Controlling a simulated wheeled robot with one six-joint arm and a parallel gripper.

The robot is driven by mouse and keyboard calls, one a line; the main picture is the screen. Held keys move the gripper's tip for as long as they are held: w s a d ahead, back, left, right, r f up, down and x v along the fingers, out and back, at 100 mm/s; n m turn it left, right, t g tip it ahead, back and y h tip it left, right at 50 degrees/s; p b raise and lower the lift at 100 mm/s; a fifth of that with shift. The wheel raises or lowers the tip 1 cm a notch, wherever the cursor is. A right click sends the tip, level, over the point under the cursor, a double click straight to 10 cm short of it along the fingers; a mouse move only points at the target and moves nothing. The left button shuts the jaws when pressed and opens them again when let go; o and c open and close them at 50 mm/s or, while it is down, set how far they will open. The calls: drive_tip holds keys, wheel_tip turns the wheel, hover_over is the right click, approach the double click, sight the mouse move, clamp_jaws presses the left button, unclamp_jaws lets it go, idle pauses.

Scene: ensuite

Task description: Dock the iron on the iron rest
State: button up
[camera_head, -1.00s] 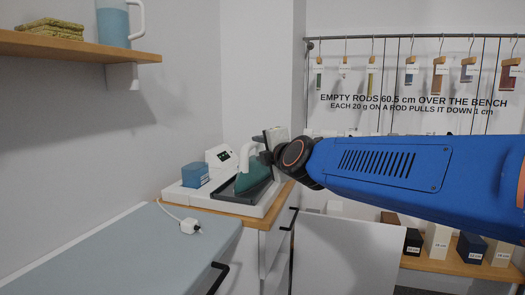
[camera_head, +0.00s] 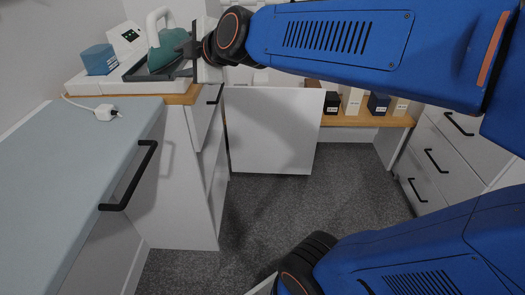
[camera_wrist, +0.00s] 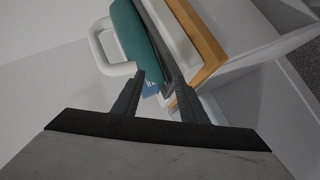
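The teal iron (camera_head: 168,50) with its white handle (camera_head: 153,22) is at the dark tray-like iron rest (camera_head: 145,73) on a white base at the upper left. The iron (camera_wrist: 128,32) and its handle (camera_wrist: 98,45) also show in the wrist view. Whether the iron sits fully on the rest, I cannot tell. My gripper (camera_head: 186,52) is at the right side of the iron, close to it. In the wrist view my gripper (camera_wrist: 158,76) has its fingers apart with nothing held between them. Whether a fingertip touches the iron or tray is unclear.
A blue block (camera_head: 98,59) and a small display unit (camera_head: 128,37) stand left of the iron. A white plug (camera_head: 106,112) lies on the pale blue board (camera_head: 75,170). A white panel (camera_head: 270,130) stands below my arm. The grey carpet (camera_head: 270,210) is mostly open.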

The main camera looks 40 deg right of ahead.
drive_tip(key=s+d+f+m+g+h, duration=0.1)
drive_tip(key=s+d+f+m+g, duration=0.2)
drive_tip(key=s+f+m, duration=0.5)
drive_tip(key=s+d+f+m+g+h, duration=0.1)
drive_tip(key=s+d+f+m+g, duration=0.3)
drive_tip(key=s+f+m, duration=0.4)
drive_tip(key=s+f+g, duration=0.1)
drive_tip(key=s+f, duration=0.5)
drive_tip(key=s, duration=0.2)
drive_tip(key=shift+g+h, duration=0.3)
drive_tip(key=shift+h, duration=0.1)
drive_tip(key=shift+s+d+r, duration=0.1)
